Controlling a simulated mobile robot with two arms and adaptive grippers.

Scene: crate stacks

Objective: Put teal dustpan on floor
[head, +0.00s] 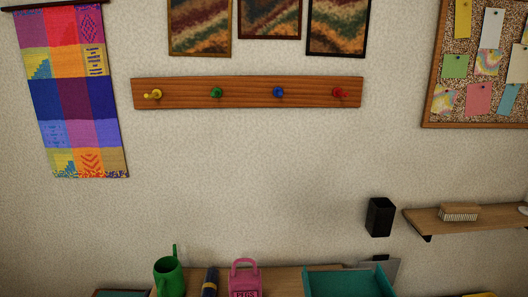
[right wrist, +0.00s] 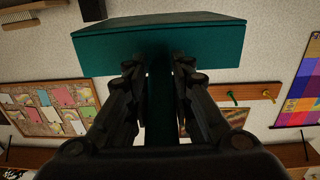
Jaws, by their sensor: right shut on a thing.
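The teal dustpan (right wrist: 158,42) fills the top middle of the right wrist view, with its wide pan beyond my fingers. Its handle (right wrist: 158,105) runs back between the two dark fingers of my right gripper (right wrist: 163,78), which are shut on it. In the head view a teal open pan shape, which looks like the same dustpan (head: 348,284), shows at the bottom edge, right of centre; its lower part is cut off. My right gripper does not show clearly there. My left gripper is in neither view. No floor shows.
A wooden surface (head: 280,275) at the bottom holds a green watering can (head: 169,278), a dark bottle (head: 210,282) and a pink item (head: 245,280). A black holder (head: 380,218) and a wall shelf (head: 470,221) with a brush (head: 459,212) are at right. The peg rail (head: 247,93) hangs empty.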

